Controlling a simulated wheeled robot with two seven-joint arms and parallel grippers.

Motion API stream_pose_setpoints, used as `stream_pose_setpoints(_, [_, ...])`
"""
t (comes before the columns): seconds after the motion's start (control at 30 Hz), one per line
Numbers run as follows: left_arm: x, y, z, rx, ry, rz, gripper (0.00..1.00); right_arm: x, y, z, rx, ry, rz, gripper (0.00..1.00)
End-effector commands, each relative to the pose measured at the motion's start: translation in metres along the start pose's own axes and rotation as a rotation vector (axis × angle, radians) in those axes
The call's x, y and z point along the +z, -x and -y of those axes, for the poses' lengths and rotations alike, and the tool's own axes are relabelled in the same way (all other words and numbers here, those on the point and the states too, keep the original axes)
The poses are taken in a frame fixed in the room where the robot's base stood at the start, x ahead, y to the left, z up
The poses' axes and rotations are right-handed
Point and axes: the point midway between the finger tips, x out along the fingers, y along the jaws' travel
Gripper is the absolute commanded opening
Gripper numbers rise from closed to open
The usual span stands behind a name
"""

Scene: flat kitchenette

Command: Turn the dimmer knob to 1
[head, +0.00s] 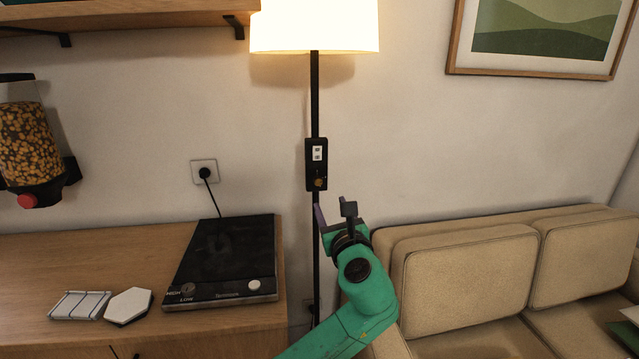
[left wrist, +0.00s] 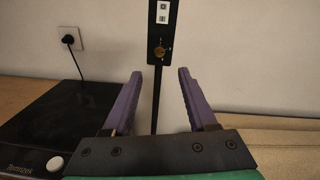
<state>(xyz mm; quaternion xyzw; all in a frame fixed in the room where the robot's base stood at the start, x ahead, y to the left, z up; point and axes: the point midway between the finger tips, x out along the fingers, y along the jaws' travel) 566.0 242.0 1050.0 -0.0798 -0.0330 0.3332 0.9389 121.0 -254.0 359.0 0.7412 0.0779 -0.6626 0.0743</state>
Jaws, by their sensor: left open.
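The dimmer knob (head: 319,183) is a small brass-coloured knob low on a black control box (head: 312,150) on the pole of the floor lamp (head: 314,25). The lamp is lit. In the left wrist view the knob (left wrist: 159,52) sits below a white switch plate (left wrist: 162,12); its marks are too small to read. My left gripper (head: 333,208) is just below and right of the knob in the head view. In the left wrist view its two purple fingers (left wrist: 160,75) are apart and empty, with the knob beyond and between them. My right gripper is not in view.
A black hotplate (head: 222,262) stands on the wooden counter (head: 100,255) to the left, its cord running to a wall socket (head: 204,172). A beige sofa (head: 470,270) is on the right. A shelf (head: 120,14) overhangs at upper left.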

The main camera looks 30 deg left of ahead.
Motion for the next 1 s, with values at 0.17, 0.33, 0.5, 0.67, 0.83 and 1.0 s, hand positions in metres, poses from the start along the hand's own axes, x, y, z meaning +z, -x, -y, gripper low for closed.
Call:
stream_pose_setpoints(0.17, [0.002,-0.05,-0.001,0.005,-0.003,0.001,0.58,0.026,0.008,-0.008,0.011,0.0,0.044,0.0])
stream_pose_setpoints(0.33, [0.001,-0.092,-0.001,0.003,0.0,-0.001,0.58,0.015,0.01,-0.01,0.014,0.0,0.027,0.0])
stream_pose_setpoints(0.5, [0.0,-0.114,-0.001,0.001,0.0,-0.001,0.58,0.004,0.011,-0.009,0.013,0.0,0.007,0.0])
stream_pose_setpoints(0.67, [-0.001,-0.117,-0.001,0.0,0.001,-0.002,0.58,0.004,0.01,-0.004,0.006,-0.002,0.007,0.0])
stream_pose_setpoints(0.83, [-0.001,-0.116,-0.001,0.0,0.001,-0.002,0.35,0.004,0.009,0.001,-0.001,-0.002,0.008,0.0])
stream_pose_setpoints(1.0, [-0.001,-0.116,-0.001,0.0,0.001,-0.002,0.0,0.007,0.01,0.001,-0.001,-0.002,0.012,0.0])
